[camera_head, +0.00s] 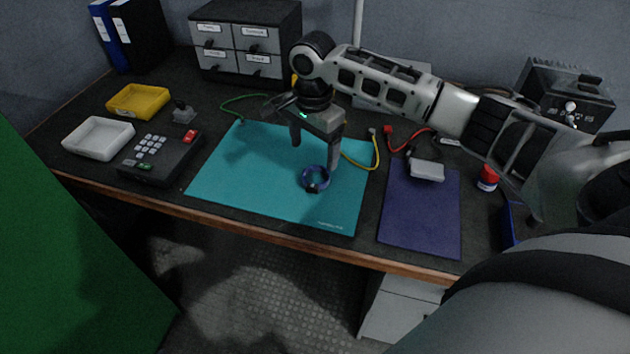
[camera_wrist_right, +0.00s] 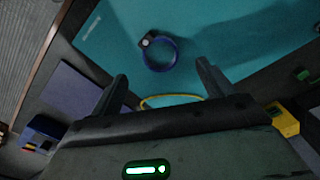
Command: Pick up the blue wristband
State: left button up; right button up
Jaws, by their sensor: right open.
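The blue wristband (camera_head: 316,178) is a small ring with a dark clasp, lying on the teal mat (camera_head: 230,185). In the right wrist view the wristband (camera_wrist_right: 160,64) lies ahead of the fingertips, roughly between their lines, with the clasp on its upper left. My right gripper (camera_head: 315,150) points down above the mat, just behind the wristband. It is open and empty, and its two fingers (camera_wrist_right: 163,76) show apart in the wrist view. I cannot tell its exact height above the mat. My left gripper is not in view.
A keypad device (camera_head: 160,157), a white tray (camera_head: 98,150) and a yellow tray (camera_head: 138,101) stand at the left. A drawer unit (camera_head: 246,65) stands at the back. A dark blue mat (camera_head: 420,220) with a grey object (camera_head: 427,170) lies at the right. A yellow cable (camera_head: 360,164) runs behind the wristband.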

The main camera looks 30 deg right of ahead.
aim_at(316, 180)
jog(key=f, duration=0.5)
jog(key=f+b, duration=0.1)
jog(key=f, duration=0.1)
jog(key=shift+d+f, duration=0.2)
jog(key=shift+d, duration=0.2)
jog(key=shift+c, duration=0.2)
jog(key=c, duration=1)
